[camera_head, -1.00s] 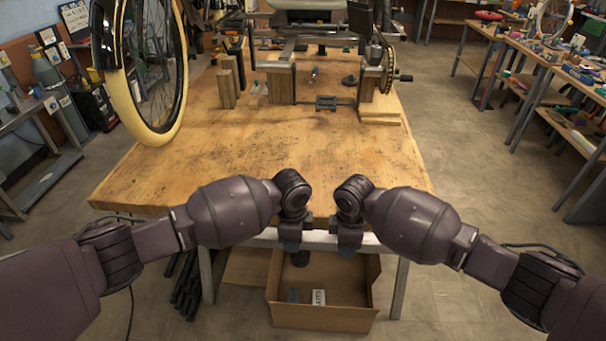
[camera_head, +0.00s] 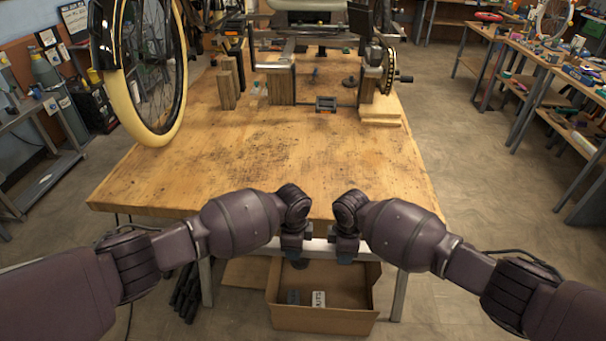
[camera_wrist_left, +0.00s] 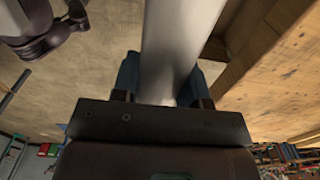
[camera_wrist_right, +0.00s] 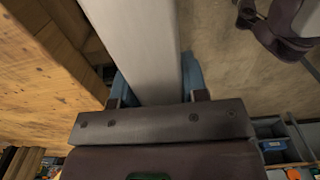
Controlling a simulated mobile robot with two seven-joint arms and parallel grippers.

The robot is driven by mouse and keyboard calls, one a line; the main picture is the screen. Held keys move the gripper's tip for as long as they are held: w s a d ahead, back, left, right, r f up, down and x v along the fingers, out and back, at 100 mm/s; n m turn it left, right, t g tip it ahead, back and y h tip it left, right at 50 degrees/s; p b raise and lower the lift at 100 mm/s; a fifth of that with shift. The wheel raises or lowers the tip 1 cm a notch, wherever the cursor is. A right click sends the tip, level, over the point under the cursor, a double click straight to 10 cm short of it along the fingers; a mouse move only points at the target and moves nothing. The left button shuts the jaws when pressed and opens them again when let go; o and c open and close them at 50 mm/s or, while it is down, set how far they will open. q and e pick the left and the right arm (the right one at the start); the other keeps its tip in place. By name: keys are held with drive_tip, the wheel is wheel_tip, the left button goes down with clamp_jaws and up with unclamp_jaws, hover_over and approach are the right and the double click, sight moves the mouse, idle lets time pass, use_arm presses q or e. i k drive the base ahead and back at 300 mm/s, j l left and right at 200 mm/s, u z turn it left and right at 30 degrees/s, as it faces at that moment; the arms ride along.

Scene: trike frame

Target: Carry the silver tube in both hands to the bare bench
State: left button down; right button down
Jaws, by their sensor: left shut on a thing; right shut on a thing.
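The silver tube (camera_head: 319,246) lies level, left to right, in front of the wooden table's near edge in the head view. My left gripper (camera_head: 296,247) and my right gripper (camera_head: 346,248) are close together near its middle, both shut on it. In the left wrist view the tube (camera_wrist_left: 178,45) runs between blue finger pads; in the right wrist view the tube (camera_wrist_right: 140,45) does the same. The arms partly hide the tube in the head view. I cannot pick out a bare bench for certain.
The wooden table (camera_head: 250,165) is clear in front; wood blocks and the trike frame (camera_head: 300,40) stand at its back. A wheel (camera_head: 148,75) rises at its left. An open cardboard box (camera_head: 322,318) is below the tube. A cluttered bench (camera_head: 560,65) stands right, across open floor.

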sight(318, 189)
drive_tip(key=i, duration=1)
